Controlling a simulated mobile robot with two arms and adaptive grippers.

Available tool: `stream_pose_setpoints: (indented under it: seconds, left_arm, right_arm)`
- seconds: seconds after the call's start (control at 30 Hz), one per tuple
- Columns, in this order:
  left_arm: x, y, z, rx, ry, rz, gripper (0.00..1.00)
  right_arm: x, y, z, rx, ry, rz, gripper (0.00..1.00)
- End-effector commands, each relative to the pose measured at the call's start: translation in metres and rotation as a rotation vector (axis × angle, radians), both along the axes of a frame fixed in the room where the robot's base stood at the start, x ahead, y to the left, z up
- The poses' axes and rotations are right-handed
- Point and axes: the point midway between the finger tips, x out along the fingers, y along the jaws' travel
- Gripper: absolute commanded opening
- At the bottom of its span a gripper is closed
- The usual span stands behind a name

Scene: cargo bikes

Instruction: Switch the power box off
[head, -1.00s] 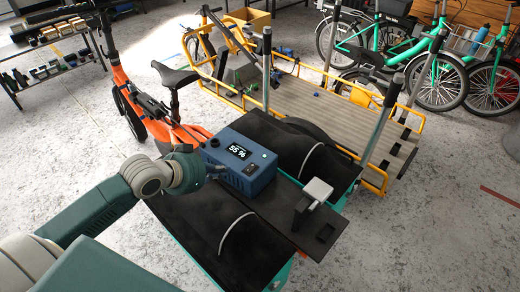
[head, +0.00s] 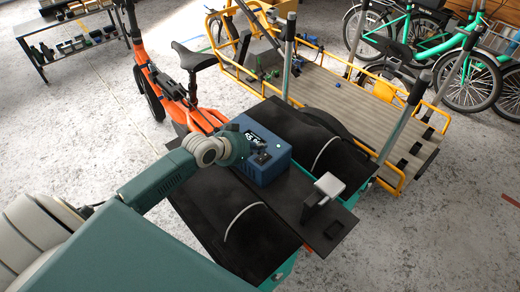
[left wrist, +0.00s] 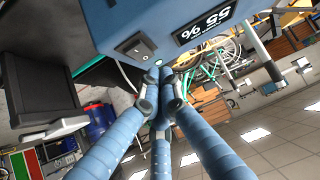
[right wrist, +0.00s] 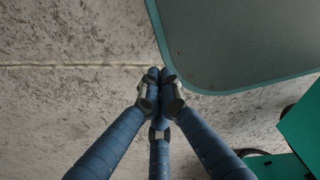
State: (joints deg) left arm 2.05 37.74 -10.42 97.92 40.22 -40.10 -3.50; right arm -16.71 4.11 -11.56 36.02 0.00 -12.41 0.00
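The blue power box (head: 268,168) sits on the black deck of a cargo bike. Its display is lit and reads 55 % in the left wrist view (left wrist: 203,27). My left gripper (head: 258,150) is at the box's face, partly covering the display in the head view. In the left wrist view its blue fingers (left wrist: 165,75) are together and empty, tips close to the lamp and the switch; contact cannot be told. My right gripper (right wrist: 160,76) is shut and empty.
A grey block on a black bracket (head: 328,186) stands on the deck to the right of the box. A yellow-railed cargo bike (head: 345,95) and an orange bike (head: 150,75) stand behind. Below my right gripper is bare floor beside a grey panel (right wrist: 240,40).

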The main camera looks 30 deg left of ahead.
Motion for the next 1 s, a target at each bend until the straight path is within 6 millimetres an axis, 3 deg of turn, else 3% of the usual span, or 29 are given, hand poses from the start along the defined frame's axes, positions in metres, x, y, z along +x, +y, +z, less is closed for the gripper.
stream_pose_setpoints:
  seconds: [0.2, 0.53, 0.8, 1.0]
  left_arm:
    - [0.002, 0.0, -0.013, -0.001, -0.002, 0.001, 0.0]
    - [0.002, 0.0, -0.013, 0.001, 0.001, 0.001, 0.0]
    - [0.009, -0.002, -0.014, 0.033, 0.122, 0.0, 0.0]
    - [0.011, -0.003, -0.021, 0.037, 0.134, 0.0, 0.0]
  right_arm:
    - [-0.001, -0.005, 0.0, -0.006, 0.003, 0.001, 0.0]
    - [-0.02, -0.012, 0.0, -0.015, 0.031, 0.002, 0.0]
    - [-0.018, -0.012, 0.031, -0.014, 0.027, 0.001, 0.0]
    - [-0.013, -0.011, 0.034, -0.014, 0.021, 0.001, 0.0]
